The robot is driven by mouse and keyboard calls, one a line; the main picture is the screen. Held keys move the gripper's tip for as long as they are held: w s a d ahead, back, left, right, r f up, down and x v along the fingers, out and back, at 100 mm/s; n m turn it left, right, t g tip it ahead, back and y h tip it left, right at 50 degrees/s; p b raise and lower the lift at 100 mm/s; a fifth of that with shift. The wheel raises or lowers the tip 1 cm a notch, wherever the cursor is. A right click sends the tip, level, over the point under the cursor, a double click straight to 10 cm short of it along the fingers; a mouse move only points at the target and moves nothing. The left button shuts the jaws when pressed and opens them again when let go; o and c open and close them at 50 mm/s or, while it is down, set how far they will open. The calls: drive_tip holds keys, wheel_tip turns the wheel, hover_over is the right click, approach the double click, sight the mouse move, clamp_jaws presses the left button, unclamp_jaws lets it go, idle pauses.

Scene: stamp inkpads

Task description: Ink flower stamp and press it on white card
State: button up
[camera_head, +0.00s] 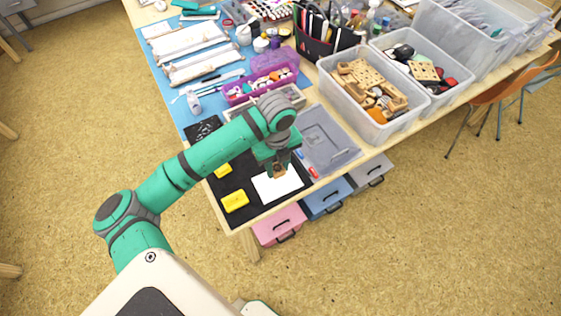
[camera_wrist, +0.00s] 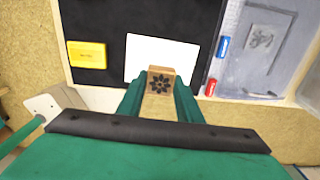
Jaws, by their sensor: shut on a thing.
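My gripper (camera_wrist: 159,100) is shut on the flower stamp (camera_wrist: 160,81), a wooden block with a dark flower mark on the face toward the wrist camera. In the head view the stamp (camera_head: 279,170) is at or just above the white card (camera_head: 268,189); I cannot tell whether it touches. The card also shows in the wrist view (camera_wrist: 165,54), blank where visible, on a black mat (camera_head: 240,178). A yellow inkpad (camera_head: 235,201) lies left of the card, and it shows in the wrist view (camera_wrist: 87,55). A second yellow pad (camera_head: 223,170) lies farther back.
Red and blue small items (camera_wrist: 211,86) lie right of the card, beside a grey lidded box (camera_head: 324,140). Clear bins (camera_head: 345,99) stand farther right. The table's front edge is close to the card, with drawers (camera_head: 280,224) below.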

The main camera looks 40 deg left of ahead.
sight(278, 182)
drive_tip(key=shift+f, duration=2.95)
drive_tip(key=shift+w, duration=0.1)
drive_tip(key=shift+f, duration=0.1)
drive_tip(key=shift+f, duration=0.1)
drive_tip(key=shift+f, duration=0.35)
drive_tip(key=shift+r, duration=0.6)
drive_tip(key=shift+r, duration=2.75)
